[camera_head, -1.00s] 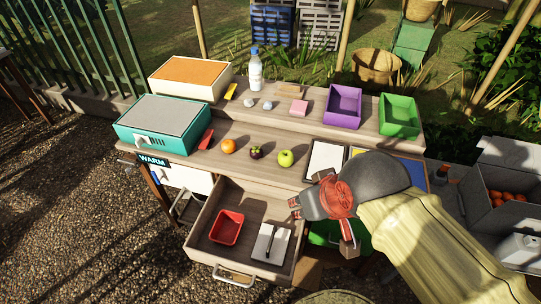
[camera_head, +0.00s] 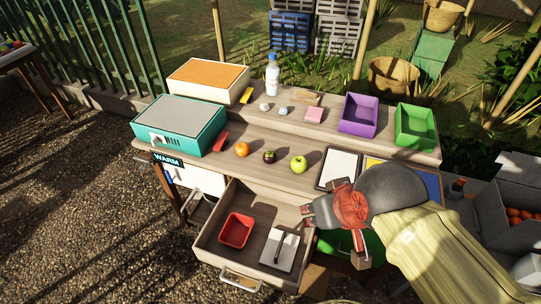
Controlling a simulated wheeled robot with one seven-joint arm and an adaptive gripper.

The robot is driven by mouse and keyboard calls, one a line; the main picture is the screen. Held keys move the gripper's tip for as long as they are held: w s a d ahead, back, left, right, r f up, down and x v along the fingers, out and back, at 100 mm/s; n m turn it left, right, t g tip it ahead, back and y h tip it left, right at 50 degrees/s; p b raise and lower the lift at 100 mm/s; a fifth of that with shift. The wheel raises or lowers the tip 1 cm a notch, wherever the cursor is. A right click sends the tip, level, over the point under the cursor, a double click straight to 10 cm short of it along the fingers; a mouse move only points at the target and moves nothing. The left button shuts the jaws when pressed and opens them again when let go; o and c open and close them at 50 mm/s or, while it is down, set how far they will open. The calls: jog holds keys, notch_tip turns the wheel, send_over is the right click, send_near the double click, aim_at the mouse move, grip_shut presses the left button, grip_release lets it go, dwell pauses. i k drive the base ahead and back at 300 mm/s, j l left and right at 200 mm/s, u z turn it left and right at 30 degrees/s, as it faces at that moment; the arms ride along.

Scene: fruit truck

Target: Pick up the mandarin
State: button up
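My gripper (camera_head: 306,216) is to the right of the mandarin and nearer the camera, by the right side of the open drawer. It is apart from the mandarin. Its fingers point left and are small in view; I cannot tell how far apart they are. I see nothing held in it.
The open drawer (camera_head: 210,246) holds a red tray (camera_head: 236,231) and a notepad. A teal box (camera_head: 181,125) stands left of the mandarin, with a red item between. A raised shelf behind bears a bottle (camera_head: 272,75), a purple bin (camera_head: 358,116) and a green bin (camera_head: 416,126).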

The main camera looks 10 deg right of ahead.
aim_at(242, 150)
jog(key=i+j+z, duration=0.25)
jog(key=j, duration=0.45)
jog(key=j+z, duration=0.3)
jog(key=j, duration=0.35)
jog(key=j+z, duration=0.25)
jog(key=j, duration=0.5)
jog(key=i+j+z, duration=0.2)
jog(key=j, duration=0.15)
jog(key=i+j+z, duration=0.2)
jog(key=j, duration=0.2)
jog(key=i+j+z, duration=0.2)
jog(key=j, duration=0.2)
jog(key=j+z, duration=0.2)
jog(key=j, duration=0.25)
jog(key=i+j+z, duration=0.2)
jog(key=j, duration=0.25)
jog(key=k+l, duration=0.05)
jog(key=k, duration=0.05)
